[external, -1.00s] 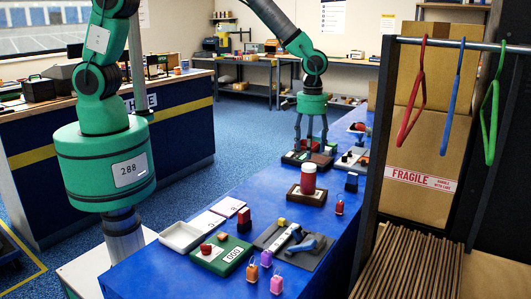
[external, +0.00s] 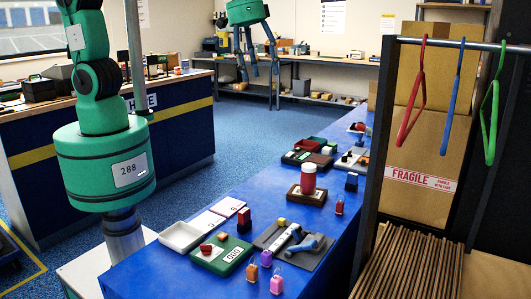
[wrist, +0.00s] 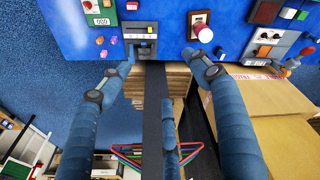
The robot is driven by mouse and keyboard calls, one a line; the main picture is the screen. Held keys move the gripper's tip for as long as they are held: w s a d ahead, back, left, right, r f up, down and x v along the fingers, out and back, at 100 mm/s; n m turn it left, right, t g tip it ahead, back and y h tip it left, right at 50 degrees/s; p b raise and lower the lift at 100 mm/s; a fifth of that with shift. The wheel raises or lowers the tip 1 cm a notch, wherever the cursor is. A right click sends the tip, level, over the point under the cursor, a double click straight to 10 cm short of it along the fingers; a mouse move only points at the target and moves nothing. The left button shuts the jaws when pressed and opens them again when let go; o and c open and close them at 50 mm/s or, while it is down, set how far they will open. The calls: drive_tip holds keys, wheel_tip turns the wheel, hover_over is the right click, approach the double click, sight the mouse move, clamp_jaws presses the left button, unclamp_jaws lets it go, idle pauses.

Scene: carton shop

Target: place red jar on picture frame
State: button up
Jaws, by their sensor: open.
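The red jar (external: 308,180) with a white lid stands upright on a flat brown frame-like block, which I take to be the picture frame (external: 303,199), on the blue table. In the wrist view the jar (wrist: 203,34) shows from above near the top, with part of the frame (wrist: 192,17) around it. My gripper (external: 257,66) is open and empty, raised high beyond the table's far left side, well apart from the jar. Its spread blue fingers (wrist: 158,66) also show in the wrist view with nothing between them.
The blue table (external: 180,277) carries a green scale (external: 221,254), a white tray (external: 181,237), a grey board with a blue-handled tool (external: 303,244) and small tags. Dark trays (external: 307,158) lie behind the jar. A rack with hangers (external: 412,100) and cartons stands right.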

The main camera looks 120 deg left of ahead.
drive_tip(key=s+d+r+m+t, duration=0.1)
drive_tip(key=s+d+r+m, duration=0.2)
drive_tip(key=s+d, duration=0.2)
drive_tip(key=s+d+r+m+t, duration=0.1)
drive_tip(key=s+d+r+m, duration=0.2)
drive_tip(key=s, duration=0.9)
drive_tip(key=s+d+r+m+t, duration=0.1)
drive_tip(key=s+d+r+m, duration=0.2)
drive_tip(key=s+d, duration=0.5)
drive_tip(key=shift+s+d+r+h, duration=0.25)
drive_tip(key=shift+s+r+h, duration=0.05)
drive_tip(key=shift+s+h, duration=0.1)
